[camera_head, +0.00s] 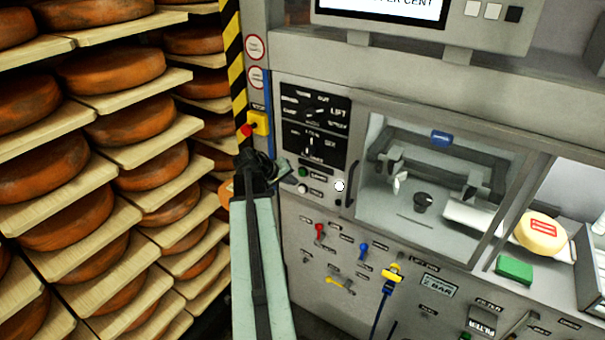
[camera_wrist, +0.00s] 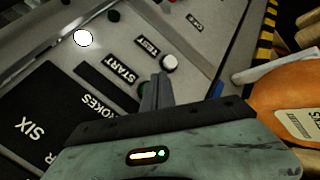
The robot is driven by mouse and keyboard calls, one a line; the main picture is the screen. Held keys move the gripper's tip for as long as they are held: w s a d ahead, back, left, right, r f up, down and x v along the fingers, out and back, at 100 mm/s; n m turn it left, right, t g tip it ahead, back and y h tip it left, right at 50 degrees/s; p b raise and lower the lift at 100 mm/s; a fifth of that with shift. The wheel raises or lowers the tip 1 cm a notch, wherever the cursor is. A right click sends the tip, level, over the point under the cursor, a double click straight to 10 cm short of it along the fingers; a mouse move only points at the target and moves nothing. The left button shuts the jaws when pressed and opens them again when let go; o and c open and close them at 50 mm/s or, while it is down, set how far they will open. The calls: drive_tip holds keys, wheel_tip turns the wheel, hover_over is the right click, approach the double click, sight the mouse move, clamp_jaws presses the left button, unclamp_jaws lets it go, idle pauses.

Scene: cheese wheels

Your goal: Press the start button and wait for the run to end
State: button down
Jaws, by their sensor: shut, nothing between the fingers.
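The green start button (camera_head: 303,172) is on the grey machine panel, below the black dial plates. In the wrist view the green button (camera_wrist: 144,88) is partly hidden behind my fingers, beside the START label (camera_wrist: 120,68). My gripper (camera_head: 284,167) is just left of the button in the head view. In the wrist view my gripper (camera_wrist: 159,77) is shut and empty, its tips between the green button and a white button (camera_wrist: 170,62) near the TEST label. I cannot tell whether the fingers touch the panel. A round lamp (camera_head: 339,185) glows white to the right.
Racks of orange cheese wheels (camera_head: 112,69) on boards stand at the left. A yellow box with a red emergency button (camera_head: 247,129) is above my gripper. A glazed chamber (camera_head: 440,180) is right of the panel. Levers and a yellow-handled valve (camera_head: 392,274) stick out below.

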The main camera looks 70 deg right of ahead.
sight(302, 173)
drive_tip(key=shift+s+d, duration=0.25)
drive_tip(key=shift+d, duration=0.65)
idle(1.4)
drive_tip(key=shift+d, duration=0.45)
